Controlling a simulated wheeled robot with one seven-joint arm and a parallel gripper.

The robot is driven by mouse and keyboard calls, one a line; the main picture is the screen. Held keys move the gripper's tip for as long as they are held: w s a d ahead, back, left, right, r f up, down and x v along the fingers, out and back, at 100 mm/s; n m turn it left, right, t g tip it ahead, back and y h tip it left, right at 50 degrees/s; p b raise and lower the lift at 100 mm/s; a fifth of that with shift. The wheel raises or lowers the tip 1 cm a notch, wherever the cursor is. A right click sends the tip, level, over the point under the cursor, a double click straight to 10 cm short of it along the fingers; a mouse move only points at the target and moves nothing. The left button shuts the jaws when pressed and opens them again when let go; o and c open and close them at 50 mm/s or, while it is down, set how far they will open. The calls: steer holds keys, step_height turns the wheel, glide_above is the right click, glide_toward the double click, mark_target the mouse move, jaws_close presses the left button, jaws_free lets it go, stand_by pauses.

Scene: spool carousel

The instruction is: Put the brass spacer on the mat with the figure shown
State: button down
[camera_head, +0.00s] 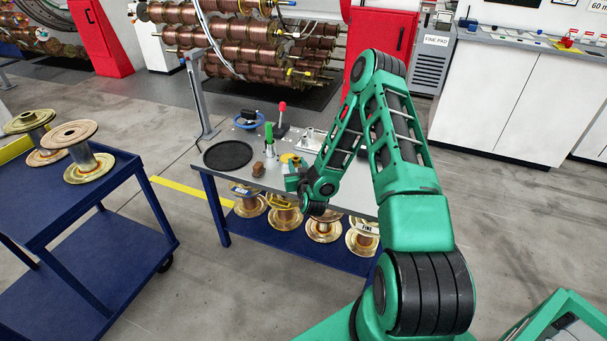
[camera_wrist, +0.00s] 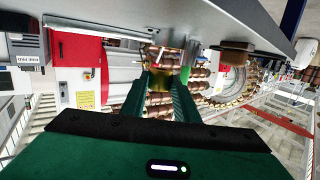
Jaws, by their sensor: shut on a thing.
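My gripper (camera_head: 293,175) is low at the near side of the grey work table, its two green fingers (camera_wrist: 163,84) shut on a small gold-coloured piece, the brass spacer (camera_head: 290,158). The spacer also shows between the fingertips in the wrist view (camera_wrist: 162,77), partly hidden by them. I cannot tell whether it touches the table. A round black mat (camera_head: 228,155) lies flat on the table, left of my gripper and apart from it. No figure is readable on the mat.
A brown block (camera_head: 258,169) stands between mat and gripper; it hangs inverted in the wrist view (camera_wrist: 237,46). A green upright piece (camera_head: 269,137), a red-knobbed lever (camera_head: 282,116) and a blue ring-shaped item (camera_head: 249,120) stand behind. A blue cart (camera_head: 75,200) with spools is at left.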

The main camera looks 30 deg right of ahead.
steer(key=d+f, duration=0.1)
steer(key=d, duration=0.1)
steer(key=w+d+f, duration=0.1)
steer(key=shift+d+f, duration=0.15)
steer(key=shift+d, duration=0.2)
steer(key=shift+f, duration=2.05)
steer(key=c, duration=1.4)
jaws_free()
steer(key=shift+s, duration=0.1)
